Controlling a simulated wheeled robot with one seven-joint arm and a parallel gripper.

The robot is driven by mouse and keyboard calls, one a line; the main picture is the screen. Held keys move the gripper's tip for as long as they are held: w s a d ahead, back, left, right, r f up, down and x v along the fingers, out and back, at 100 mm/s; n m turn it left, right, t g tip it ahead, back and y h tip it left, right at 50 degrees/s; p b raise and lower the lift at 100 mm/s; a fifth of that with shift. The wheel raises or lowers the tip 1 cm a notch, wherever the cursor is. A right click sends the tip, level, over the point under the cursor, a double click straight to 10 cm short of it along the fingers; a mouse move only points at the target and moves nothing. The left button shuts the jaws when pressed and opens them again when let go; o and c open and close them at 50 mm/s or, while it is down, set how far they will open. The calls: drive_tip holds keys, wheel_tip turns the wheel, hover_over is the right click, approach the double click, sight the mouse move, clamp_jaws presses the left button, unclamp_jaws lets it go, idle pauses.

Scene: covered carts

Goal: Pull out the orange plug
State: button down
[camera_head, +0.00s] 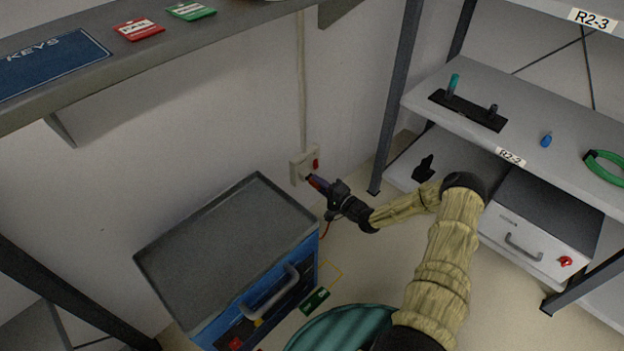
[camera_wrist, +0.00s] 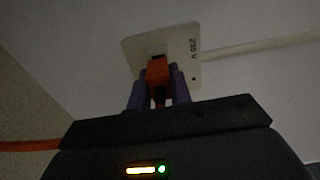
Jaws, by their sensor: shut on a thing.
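The orange plug (camera_wrist: 158,73) is between the two fingers of my gripper (camera_wrist: 158,92) in the wrist view. The fingers are shut on it. The plug's front is at the dark opening of the white wall socket (camera_wrist: 186,47), marked 230 V. I cannot tell how deep it sits. In the head view my gripper (camera_head: 320,185) reaches the wall socket (camera_head: 298,168) low on the wall, and the fingers mostly hide the plug. An orange cord (camera_head: 325,229) hangs below my gripper.
A blue cart (camera_head: 258,290) with a grey top stands left of my gripper, close by. A shelf rack (camera_head: 540,120) stands to the right, with a white drawer unit (camera_head: 525,245) low down. A green thing (camera_head: 314,300) is near the cart. Some floor between cart and rack is clear.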

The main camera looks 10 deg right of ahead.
drive_tip(key=shift+p+v, duration=1.7)
drive_tip(key=shift+v, duration=0.6)
drive_tip(key=shift+s, duration=0.1)
